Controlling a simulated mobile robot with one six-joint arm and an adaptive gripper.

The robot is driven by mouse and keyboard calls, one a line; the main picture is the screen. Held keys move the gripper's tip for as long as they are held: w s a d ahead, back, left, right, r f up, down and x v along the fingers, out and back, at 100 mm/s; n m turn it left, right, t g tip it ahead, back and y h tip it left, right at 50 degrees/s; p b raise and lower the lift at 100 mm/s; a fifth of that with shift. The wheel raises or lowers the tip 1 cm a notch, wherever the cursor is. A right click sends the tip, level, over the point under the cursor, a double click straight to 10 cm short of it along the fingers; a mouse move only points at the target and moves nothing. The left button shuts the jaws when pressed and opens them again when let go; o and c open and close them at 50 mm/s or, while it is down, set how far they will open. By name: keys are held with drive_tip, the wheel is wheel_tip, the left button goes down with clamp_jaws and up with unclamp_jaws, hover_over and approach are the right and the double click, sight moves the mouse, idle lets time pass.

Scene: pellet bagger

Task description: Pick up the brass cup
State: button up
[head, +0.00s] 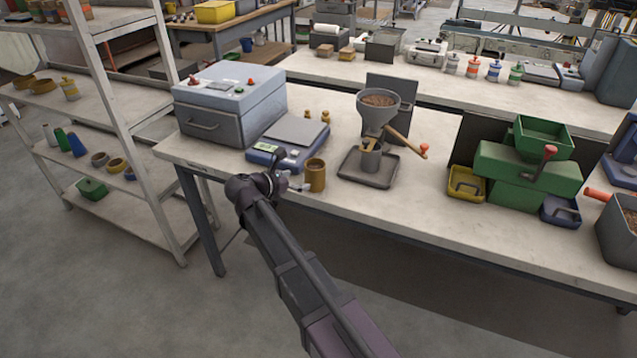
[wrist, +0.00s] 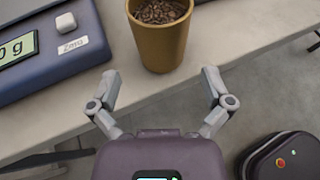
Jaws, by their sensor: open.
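The brass cup (head: 315,176) stands upright near the front edge of the bench, just right of the blue scale. In the wrist view the cup (wrist: 160,45) is filled with brown pellets, at the top middle. My gripper (head: 298,186) is at the bench edge, close to the left of the cup in the head view. In the wrist view my gripper (wrist: 162,82) has its two fingers spread apart, with the cup ahead of the gap between them. Nothing is between the fingers, and they appear apart from the cup.
The blue scale (head: 262,156) stands left of the cup; its display and button show in the wrist view (wrist: 55,50). A grey funnel device (head: 378,112) on a tray stands to the right. Small brass weights (head: 325,116) are behind.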

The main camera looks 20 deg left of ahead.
sight(308, 169)
drive_tip(key=shift+x, duration=1.05)
drive_tip(key=shift+w, duration=0.1)
drive_tip(key=shift+b+x, duration=1.15)
drive_tip(key=shift+x, duration=1.35)
drive_tip(key=shift+d, duration=0.15)
drive_tip(key=c, duration=1)
drive_tip(key=shift+o, duration=0.2)
drive_tip(key=shift+r, duration=0.25)
wheel_tip(308, 169, up, 3)
drive_tip(key=p, duration=0.3)
drive_tip(key=shift+f, duration=0.1)
drive_tip(key=s+a+r+p, duration=0.1)
drive_tip(key=s+p, duration=0.1)
drive_tip(key=s, duration=1.4)
drive_tip(key=shift+r, duration=0.4)
drive_tip(key=shift+a, duration=0.1)
